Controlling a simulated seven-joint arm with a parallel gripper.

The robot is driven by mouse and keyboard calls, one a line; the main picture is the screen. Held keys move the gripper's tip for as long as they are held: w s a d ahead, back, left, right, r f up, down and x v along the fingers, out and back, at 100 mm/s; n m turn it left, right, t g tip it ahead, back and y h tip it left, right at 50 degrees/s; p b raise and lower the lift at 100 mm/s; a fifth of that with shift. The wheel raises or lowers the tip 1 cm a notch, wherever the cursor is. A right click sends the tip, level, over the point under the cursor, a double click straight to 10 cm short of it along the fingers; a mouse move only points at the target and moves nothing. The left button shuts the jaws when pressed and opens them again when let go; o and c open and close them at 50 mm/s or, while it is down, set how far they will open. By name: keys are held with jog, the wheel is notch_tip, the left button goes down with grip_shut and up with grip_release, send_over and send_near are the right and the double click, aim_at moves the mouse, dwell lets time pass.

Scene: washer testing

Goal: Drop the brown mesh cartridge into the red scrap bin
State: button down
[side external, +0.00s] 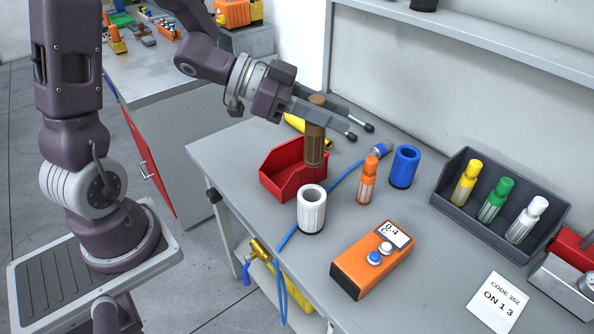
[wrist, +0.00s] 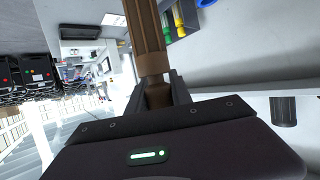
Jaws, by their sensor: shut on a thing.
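The brown mesh cartridge (side external: 315,146) is upright in my gripper (side external: 335,122) in the side view, its upper end between the two fingers. My gripper is shut on it. The cartridge's lower part overlaps the right side of the red scrap bin (side external: 283,176) in this view; I cannot tell whether it is above the bin or beside it. In the wrist view the cartridge (wrist: 147,42) stretches away from between the fingers (wrist: 160,93). The inside of the bin is mostly hidden by its front wall.
A white hollow cylinder (side external: 311,210) stands in front of the bin. An orange cartridge (side external: 367,182) and a blue cylinder (side external: 404,167) stand to the right. An orange box with buttons (side external: 372,262) is nearer the front. A dark tray (side external: 445,205) holds yellow, green and white cartridges.

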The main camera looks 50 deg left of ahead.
dwell(0.3)
jog(key=w+a+f, duration=0.3)
jog(key=a+f, duration=0.3)
jog(key=f, duration=0.1)
jog(key=w+a+f, duration=0.3)
jog(key=a+f, duration=0.3)
jog(key=f, duration=0.2)
jog(key=shift+f, duration=0.25)
jog(key=c, duration=1.1)
grip_release()
jog(key=shift+w+a, duration=0.1)
jog(key=v, duration=0.7)
